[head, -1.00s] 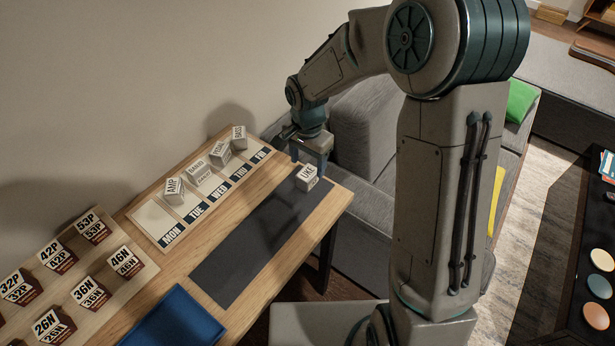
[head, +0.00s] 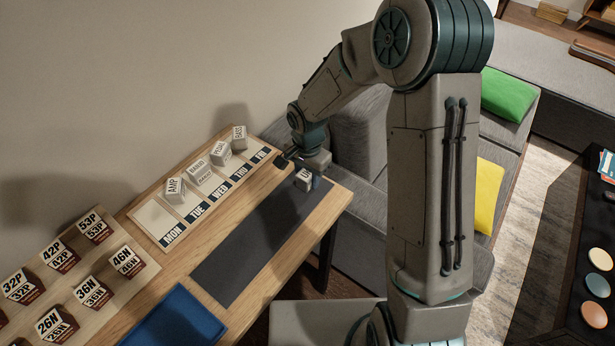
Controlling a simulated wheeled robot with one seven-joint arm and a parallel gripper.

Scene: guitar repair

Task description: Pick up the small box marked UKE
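The small white box marked UKE (head: 303,181) is at the far right end of the dark grey mat (head: 245,255) on the wooden table. My gripper (head: 308,178) is low over it. One finger shows close against the box's right side. The other finger is hidden, so I cannot tell whether they grip the box or stand open around it. The box's label is mostly covered or too small to read now.
Left of the mat, a day board (head: 148,222) holds several white boxes, including AMP (head: 175,190). A rack with several dark labelled boxes (head: 60,257) and a blue tray (head: 175,322) are nearer. A grey sofa (head: 355,190) stands behind the table's right end.

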